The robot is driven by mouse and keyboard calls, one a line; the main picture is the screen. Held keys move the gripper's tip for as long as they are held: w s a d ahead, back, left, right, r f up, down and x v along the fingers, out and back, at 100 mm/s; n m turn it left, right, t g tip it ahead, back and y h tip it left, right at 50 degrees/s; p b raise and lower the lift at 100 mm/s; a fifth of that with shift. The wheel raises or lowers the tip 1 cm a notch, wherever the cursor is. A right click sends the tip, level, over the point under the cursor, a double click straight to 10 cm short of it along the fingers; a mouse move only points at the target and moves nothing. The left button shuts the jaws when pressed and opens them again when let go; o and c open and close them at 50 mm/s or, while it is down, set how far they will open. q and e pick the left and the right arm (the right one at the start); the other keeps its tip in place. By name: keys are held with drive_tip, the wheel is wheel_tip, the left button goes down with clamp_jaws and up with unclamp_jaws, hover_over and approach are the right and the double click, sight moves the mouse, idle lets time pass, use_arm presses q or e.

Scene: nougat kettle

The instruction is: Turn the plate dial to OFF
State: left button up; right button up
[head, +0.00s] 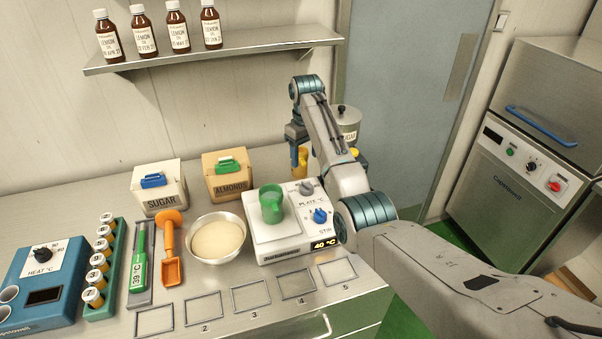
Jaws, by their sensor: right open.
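The white hot plate unit (276,243) stands on the steel counter with a green jug (271,205) on its top. Its display (323,245) reads 40 °C. A grey dial (306,188) sits just above the words PLATE °C. A blue dial (320,216) sits below those words and above STIR. The dial marks are too small to read. My left gripper is not in view.
A bowl of pale mix (217,238) stands left of the unit. The sugar box (159,187) and almonds box (228,176) stand behind. Numbered frames (251,296) lie along the front edge. A shelf (210,54) holds bottles.

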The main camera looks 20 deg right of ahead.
sight(306, 183)
drive_tip(key=f+p, duration=0.1)
drive_tip(key=f, duration=0.1)
drive_tip(key=s+f+p, duration=0.1)
drive_tip(key=shift+f, duration=0.4)
drive_tip(key=f, duration=0.2)
drive_tip(key=f+p, duration=0.1)
drive_tip(key=f, duration=0.2)
drive_tip(key=shift+w+f, duration=0.35)
drive_tip(key=shift+f, duration=0.45)
drive_tip(key=shift+s, duration=0.15)
drive_tip(key=shift+c, duration=0.2)
drive_tip(key=c, duration=0.9)
drive_tip(key=shift+p, duration=0.3)
